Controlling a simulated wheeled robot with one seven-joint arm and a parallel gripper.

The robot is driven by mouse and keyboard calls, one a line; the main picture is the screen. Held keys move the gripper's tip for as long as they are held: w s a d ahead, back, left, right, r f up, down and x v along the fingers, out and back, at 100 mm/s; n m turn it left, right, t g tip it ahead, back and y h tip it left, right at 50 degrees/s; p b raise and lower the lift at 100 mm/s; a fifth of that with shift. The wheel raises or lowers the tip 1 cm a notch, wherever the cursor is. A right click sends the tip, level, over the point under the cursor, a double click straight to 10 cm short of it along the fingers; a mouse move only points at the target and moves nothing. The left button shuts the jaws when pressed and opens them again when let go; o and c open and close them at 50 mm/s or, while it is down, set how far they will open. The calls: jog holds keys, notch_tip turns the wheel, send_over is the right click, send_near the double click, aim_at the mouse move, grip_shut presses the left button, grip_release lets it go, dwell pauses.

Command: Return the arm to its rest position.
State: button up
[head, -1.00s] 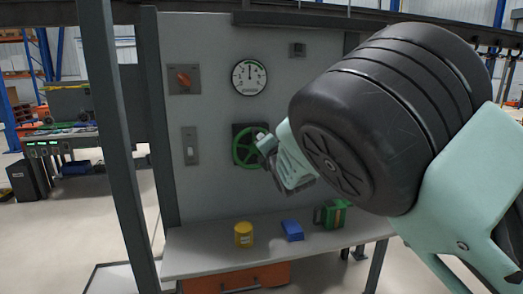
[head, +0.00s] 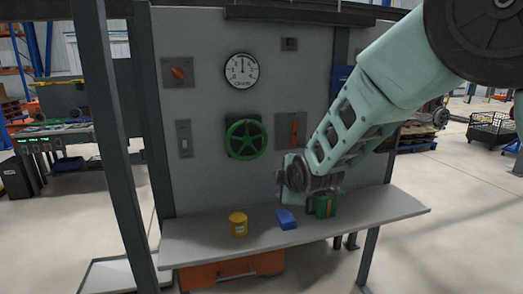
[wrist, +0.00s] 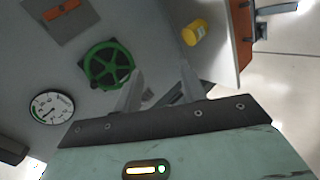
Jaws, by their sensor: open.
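My arm reaches in from the upper right of the head view, bent down toward the panel. My gripper (wrist: 160,76) shows two fingers apart with nothing between them in the wrist view. In the head view my gripper (head: 293,177) hangs in front of the lower panel, above the bench, right of and below the green handwheel (head: 246,139). It is clear of the handwheel, which also shows in the wrist view (wrist: 107,65). The fingertips are hard to make out in the head view.
The bench (head: 195,247) holds a yellow can (head: 238,224), a blue block (head: 286,219) and a green object (head: 323,205) close below my gripper. The panel carries a gauge (head: 242,71), an orange rotary switch (head: 178,72) and a red-handled lever (head: 294,131). A dark post (head: 109,130) stands left.

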jog(key=s+d+m+g, duration=0.3)
jog(key=s, duration=1)
jog(key=s+d+f+m+g+h, duration=0.1)
jog(key=s+m+g, duration=0.3)
jog(key=s, duration=0.9)
jog(key=s+d+f+m+g+h, duration=0.1)
jog(key=s+d+m+g, duration=0.2)
jog(key=s, duration=1.1)
jog(key=shift+d+g, duration=0.3)
jog(key=shift+d, duration=0.5)
jog(key=shift+f, duration=0.1)
